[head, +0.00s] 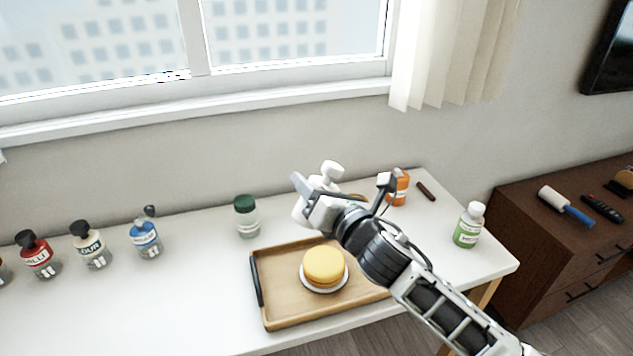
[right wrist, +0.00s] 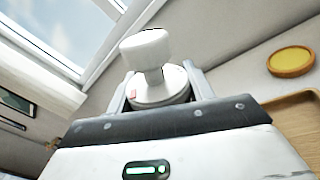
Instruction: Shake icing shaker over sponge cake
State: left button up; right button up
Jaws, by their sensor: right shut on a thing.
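The yellow sponge cake (head: 324,262) sits on a white plate (head: 324,289) on the wooden tray (head: 285,314). My right gripper (head: 315,188) is shut on a white shaker (head: 332,169), whose narrower knob-like end sticks up past the fingers. In the right wrist view the shaker (right wrist: 148,52) sits between the two fingers. The gripper is raised, and in the head view it appears just above and behind the cake. The shaker's lower part is hidden by the gripper. My left gripper is not in view.
Bottles with red (head: 38,258), cream (head: 91,249) and blue (head: 146,240) labels stand at left. A green-capped jar (head: 246,217) stands behind the tray. An orange bottle (head: 400,186) and a green-labelled bottle (head: 469,226) stand at right. The white table's front left is clear.

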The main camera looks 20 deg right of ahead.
jog(key=shift+f+m, duration=0.3)
jog(key=shift+f, duration=0.05)
jog(key=f+m+b, duration=0.1)
jog(key=f+m, duration=0.1)
jog(key=m, duration=0.1)
jog(key=f+m+b, duration=0.2)
jog(key=f+m, duration=0.1)
jog(key=m, duration=0.1)
jog(key=f+m+b, duration=0.2)
jog(key=f+m, duration=0.1)
jog(key=m, duration=0.1)
jog(key=shift+s+a+f, duration=0.15)
jog(key=shift+a+f, duration=0.1)
jog(key=shift+a, duration=0.15)
jog(key=shift+f+m+b, duration=0.3)
jog(key=shift+m, duration=0.1)
jog(key=shift+m+p, duration=0.3)
jog(key=shift+m, duration=0.5)
jog(key=shift+f+m, duration=0.15)
jog(key=shift+m, duration=0.55)
jog(key=shift+f+m, duration=0.15)
jog(key=shift+m, duration=0.35)
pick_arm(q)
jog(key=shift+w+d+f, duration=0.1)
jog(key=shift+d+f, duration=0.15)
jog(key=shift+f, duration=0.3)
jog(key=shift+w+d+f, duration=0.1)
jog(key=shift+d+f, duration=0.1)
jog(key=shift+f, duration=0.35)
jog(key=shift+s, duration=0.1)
